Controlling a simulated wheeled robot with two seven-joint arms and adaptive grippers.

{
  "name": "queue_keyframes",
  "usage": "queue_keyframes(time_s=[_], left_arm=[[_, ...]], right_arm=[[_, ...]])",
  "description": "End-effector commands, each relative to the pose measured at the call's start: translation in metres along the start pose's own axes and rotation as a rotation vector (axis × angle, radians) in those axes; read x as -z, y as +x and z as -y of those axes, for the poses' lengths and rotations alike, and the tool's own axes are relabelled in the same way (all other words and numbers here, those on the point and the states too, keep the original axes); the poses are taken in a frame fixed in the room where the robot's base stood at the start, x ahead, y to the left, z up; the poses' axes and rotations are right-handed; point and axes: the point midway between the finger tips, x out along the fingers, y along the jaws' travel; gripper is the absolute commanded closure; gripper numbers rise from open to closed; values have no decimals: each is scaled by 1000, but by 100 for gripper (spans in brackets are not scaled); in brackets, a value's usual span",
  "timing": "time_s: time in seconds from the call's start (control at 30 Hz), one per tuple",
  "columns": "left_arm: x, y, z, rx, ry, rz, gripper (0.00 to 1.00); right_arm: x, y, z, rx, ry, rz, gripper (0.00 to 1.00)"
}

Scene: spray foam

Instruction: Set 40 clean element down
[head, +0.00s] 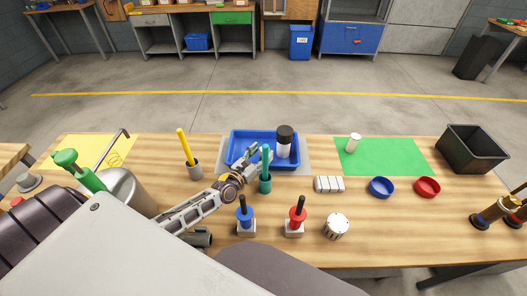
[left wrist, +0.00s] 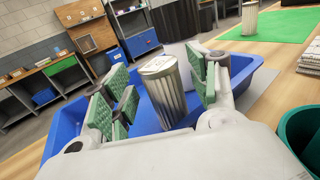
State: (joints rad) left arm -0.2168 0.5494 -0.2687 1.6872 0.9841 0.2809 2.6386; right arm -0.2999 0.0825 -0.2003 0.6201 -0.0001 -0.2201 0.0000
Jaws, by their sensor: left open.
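My left gripper (head: 257,154) reaches over the blue tray (head: 236,142) and is open. In the left wrist view its green-padded fingers (left wrist: 165,92) stand on either side of a pleated metallic cylinder element (left wrist: 168,95), with gaps visible beside it. This element stands in or over the blue tray (left wrist: 254,64); its base is hidden. In the head view my gripper hides it. A second small pale cylinder (head: 353,143) stands on the green mat (head: 385,158). It also shows in the left wrist view (left wrist: 250,18). My right gripper is not in view.
A black-capped white jar (head: 285,145) stands in the tray. A teal cup (head: 265,184) with a brush sits close in front. A folded cloth (head: 329,184), blue ring (head: 381,187), red ring (head: 427,186) and black bin (head: 474,148) lie rightward. The green mat is mostly clear.

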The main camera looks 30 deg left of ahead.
Motion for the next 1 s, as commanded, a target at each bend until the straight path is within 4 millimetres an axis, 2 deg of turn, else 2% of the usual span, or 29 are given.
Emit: queue_keyframes(time_s=[0.5, 0.7, 1.0], left_arm=[[0, -46, 0, 0, 1, 0, 41], [0, -53, 0, 0, 0, 0, 41], [0, -54, 0, 0, 0, 1, 41]], right_arm=[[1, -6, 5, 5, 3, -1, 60], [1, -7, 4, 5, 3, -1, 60], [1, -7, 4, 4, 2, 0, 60]])
